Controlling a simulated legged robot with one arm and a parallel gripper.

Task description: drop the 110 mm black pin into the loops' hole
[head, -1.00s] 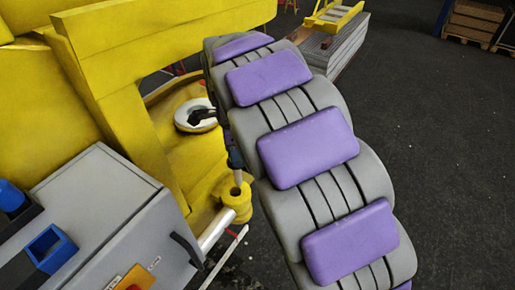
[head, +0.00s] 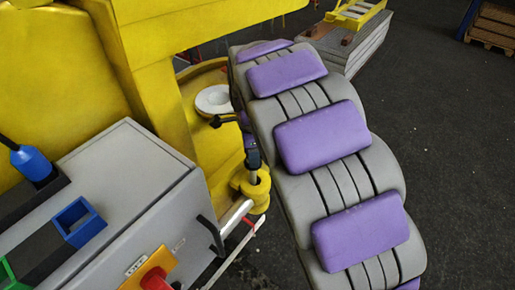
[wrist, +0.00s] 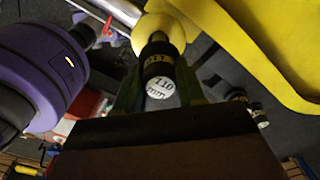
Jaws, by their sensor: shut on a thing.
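The pin (wrist: 159,70) is in my gripper (wrist: 158,92); its white end cap reads 110 mm in the wrist view. Its far end points at the yellow loops (wrist: 165,30). In the head view the loops (head: 254,195) sit beside the yellow frame, and the dark pin (head: 254,176) stands roughly upright at the hole's opening. My gripper (head: 250,152) is shut on the pin just above the loops. How deep the pin sits in the hole cannot be told.
A silver rod (head: 236,217) runs to the loops from lower left. A grey cabinet (head: 125,165) with blue holders stands at left. The yellow frame (head: 155,90) rises close by. Dark floor (head: 440,130) at right is clear.

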